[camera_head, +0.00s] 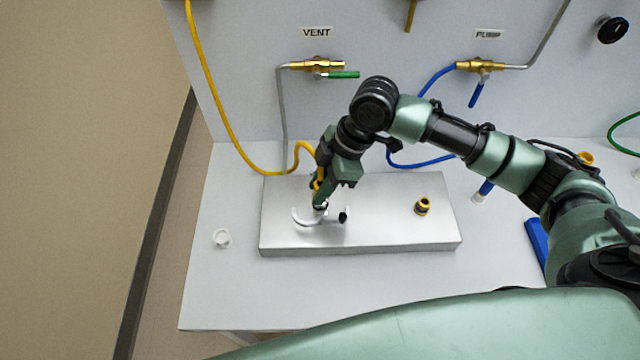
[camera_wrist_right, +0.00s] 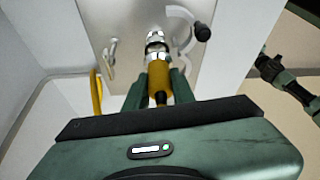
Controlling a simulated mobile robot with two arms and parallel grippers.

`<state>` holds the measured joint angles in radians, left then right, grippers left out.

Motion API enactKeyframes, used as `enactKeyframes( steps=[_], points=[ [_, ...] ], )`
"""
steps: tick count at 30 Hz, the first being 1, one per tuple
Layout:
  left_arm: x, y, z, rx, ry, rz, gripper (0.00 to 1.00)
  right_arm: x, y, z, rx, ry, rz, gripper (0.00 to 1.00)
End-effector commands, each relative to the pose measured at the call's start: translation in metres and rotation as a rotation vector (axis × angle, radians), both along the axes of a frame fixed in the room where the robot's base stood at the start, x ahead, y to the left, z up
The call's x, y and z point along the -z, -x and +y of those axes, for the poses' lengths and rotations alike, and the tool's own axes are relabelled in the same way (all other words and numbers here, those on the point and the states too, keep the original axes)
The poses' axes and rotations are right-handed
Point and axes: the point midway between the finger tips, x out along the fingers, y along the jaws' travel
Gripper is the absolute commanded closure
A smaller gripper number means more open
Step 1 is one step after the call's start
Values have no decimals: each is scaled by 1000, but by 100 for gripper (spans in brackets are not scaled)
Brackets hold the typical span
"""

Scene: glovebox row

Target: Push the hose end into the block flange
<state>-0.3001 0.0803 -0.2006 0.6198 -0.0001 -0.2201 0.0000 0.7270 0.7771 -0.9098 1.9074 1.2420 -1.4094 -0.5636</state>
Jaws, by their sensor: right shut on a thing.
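The silver block (camera_head: 385,232) lies on the bench. Its flange, a short metal port, shows in the right wrist view (camera_wrist_right: 154,37), with a white curved clamp (camera_wrist_right: 183,28) and black knob (camera_wrist_right: 202,31) beside it. My right gripper (camera_head: 319,200) points down over the block's left part. It is shut on the yellow hose end (camera_wrist_right: 159,78), whose metal tip lies in line with the flange and close to it. I cannot tell whether they touch or how deep the tip sits. A green and black arm, likely my left, shows at the right wrist view's edge; its jaws are unclear.
A yellow and black fitting (camera_head: 422,207) stands on the block's right part. The yellow hose (camera_head: 213,100) hangs from above, near the VENT valve (camera_head: 318,65). A blue hose (camera_head: 425,162) runs behind my arm. The front bench is clear.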

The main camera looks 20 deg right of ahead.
Motion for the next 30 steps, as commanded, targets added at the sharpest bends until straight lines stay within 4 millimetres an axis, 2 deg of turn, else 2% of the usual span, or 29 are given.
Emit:
enactKeyframes(
  steps=[30],
  points=[
    [-9,0,0,-1,0,-1,53,0,0,0,0,0,0,100]
  ],
)
